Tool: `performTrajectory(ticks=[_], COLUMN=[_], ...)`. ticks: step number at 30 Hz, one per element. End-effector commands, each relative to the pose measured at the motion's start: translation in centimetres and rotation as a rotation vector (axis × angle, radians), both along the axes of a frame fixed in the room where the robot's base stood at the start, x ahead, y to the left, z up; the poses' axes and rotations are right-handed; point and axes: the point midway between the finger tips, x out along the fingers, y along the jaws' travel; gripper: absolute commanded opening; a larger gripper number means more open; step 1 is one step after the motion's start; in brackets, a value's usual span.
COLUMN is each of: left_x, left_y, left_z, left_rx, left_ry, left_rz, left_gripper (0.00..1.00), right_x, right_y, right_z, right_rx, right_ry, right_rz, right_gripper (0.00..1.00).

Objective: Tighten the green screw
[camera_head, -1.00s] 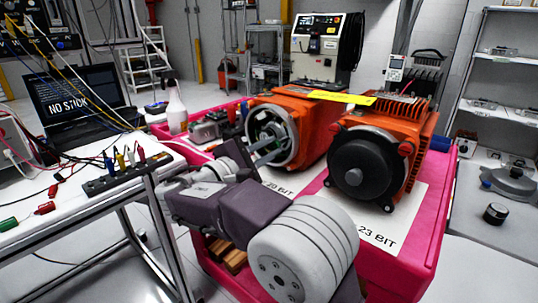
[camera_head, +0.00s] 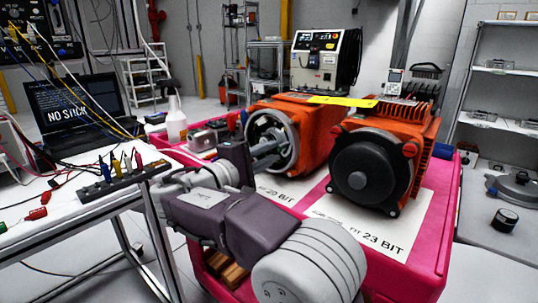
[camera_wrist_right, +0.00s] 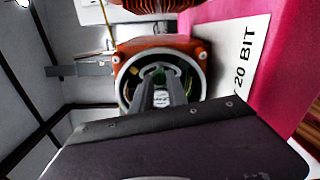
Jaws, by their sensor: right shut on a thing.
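The left orange motor (camera_head: 317,122) stands on the pink bench with its round end open. My right gripper (camera_head: 275,146) reaches into that opening from the front left. In the right wrist view, both fingers (camera_wrist_right: 163,90) point into the ringed housing of the orange motor (camera_wrist_right: 195,50), close together. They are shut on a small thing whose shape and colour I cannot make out. Some green shows inside the housing beside the fingers, but I cannot clearly tell a green screw. My left gripper is not in view.
A second orange motor with a black round cover (camera_head: 368,172) stands to the right. The pink bench (camera_head: 432,235) carries white sheets marked 20 BIT and 23 BIT. A white table (camera_head: 70,212) with wires and a laptop is at left; a spray bottle (camera_head: 176,120) stands behind.

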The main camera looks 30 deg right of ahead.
Motion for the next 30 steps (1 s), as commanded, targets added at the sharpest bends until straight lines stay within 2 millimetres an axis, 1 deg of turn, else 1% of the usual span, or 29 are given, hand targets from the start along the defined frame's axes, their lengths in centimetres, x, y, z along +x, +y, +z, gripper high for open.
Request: performTrajectory(ticks=[8, 9, 10, 11, 20, 23, 27, 30], left_x=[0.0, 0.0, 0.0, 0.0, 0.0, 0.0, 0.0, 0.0], left_y=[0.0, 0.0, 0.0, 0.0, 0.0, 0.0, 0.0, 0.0], left_z=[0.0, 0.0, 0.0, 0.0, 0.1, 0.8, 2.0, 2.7], left_rx=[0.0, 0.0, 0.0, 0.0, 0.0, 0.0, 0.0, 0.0], left_ry=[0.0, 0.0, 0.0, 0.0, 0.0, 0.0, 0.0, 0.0], left_rz=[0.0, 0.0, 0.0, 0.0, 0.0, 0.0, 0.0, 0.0], left_gripper=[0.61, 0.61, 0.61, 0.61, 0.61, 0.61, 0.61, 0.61], right_x=[0.0, 0.0, 0.0, 0.0, 0.0, -0.5, -1.7, -2.5], right_y=[0.0, 0.0, 0.0, 0.0, 0.2, 1.4, 4.5, 6.4], right_z=[-0.2, -0.2, -0.2, -0.2, 0.0, 0.2, 0.4, 0.3], right_rx=[0.003, 0.003, 0.003, 0.003, 0.001, 0.002, 0.0, 0.0], right_ry=[0.003, 0.003, 0.003, 0.003, 0.001, 0.003, 0.004, 0.003], right_rz=[0.0, 0.0, 0.0, -0.001, 0.001, 0.004, 0.007, 0.006], right_gripper=[0.0, 0.3, 0.38, 0.41, 0.41, 0.41, 0.41, 0.41])
